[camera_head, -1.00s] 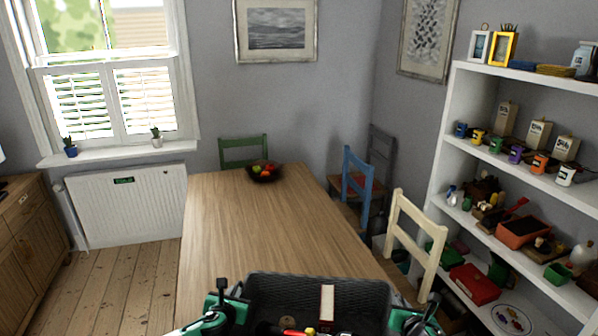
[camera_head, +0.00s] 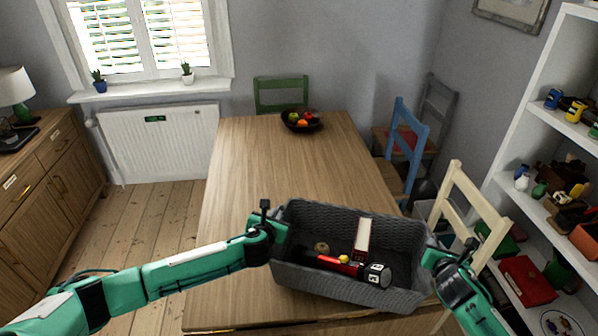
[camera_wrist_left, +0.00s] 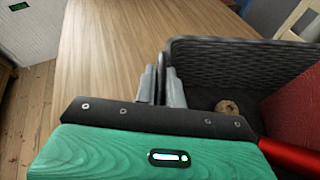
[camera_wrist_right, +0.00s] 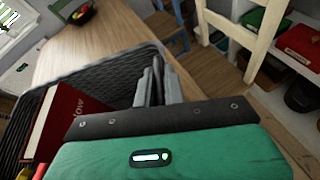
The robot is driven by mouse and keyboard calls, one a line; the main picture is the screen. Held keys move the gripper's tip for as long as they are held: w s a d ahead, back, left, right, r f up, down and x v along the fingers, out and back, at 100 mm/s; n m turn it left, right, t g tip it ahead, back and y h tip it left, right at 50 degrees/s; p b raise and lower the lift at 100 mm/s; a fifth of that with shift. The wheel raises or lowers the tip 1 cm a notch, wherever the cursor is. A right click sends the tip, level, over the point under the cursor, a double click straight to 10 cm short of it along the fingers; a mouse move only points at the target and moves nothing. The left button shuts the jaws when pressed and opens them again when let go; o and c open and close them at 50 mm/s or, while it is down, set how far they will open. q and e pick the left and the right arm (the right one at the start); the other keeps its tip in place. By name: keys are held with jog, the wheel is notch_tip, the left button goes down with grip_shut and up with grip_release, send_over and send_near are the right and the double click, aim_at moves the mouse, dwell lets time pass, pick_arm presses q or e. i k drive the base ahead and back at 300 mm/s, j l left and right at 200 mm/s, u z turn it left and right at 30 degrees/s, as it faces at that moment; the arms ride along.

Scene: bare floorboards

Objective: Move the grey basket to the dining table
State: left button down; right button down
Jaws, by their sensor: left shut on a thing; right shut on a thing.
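The grey basket (camera_head: 338,217) is woven and roughly upright, at the near end of the wooden dining table (camera_head: 290,165). Whether it touches the tabletop I cannot tell. It holds a red and black torch-like thing (camera_head: 345,262), a book with a red cover (camera_wrist_right: 72,120) and a small round brown thing (camera_head: 321,248). My left gripper (camera_head: 275,228) is shut on the basket's left rim; its fingers also show in the left wrist view (camera_wrist_left: 162,86). My right gripper (camera_head: 437,258) is shut on the right rim; its fingers show in the right wrist view (camera_wrist_right: 155,82).
A fruit bowl (camera_head: 301,121) stands at the table's far end. A cream chair (camera_head: 470,215) is close to the right gripper; blue (camera_head: 407,140) and green (camera_head: 281,95) chairs stand further off. Shelves (camera_head: 545,130) are at the right. The tabletop's middle is clear.

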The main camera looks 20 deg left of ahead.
aim_at(297, 187)
jog(key=i+l+u, duration=0.1)
jog(key=i, duration=1.35)
jog(key=u, duration=0.65)
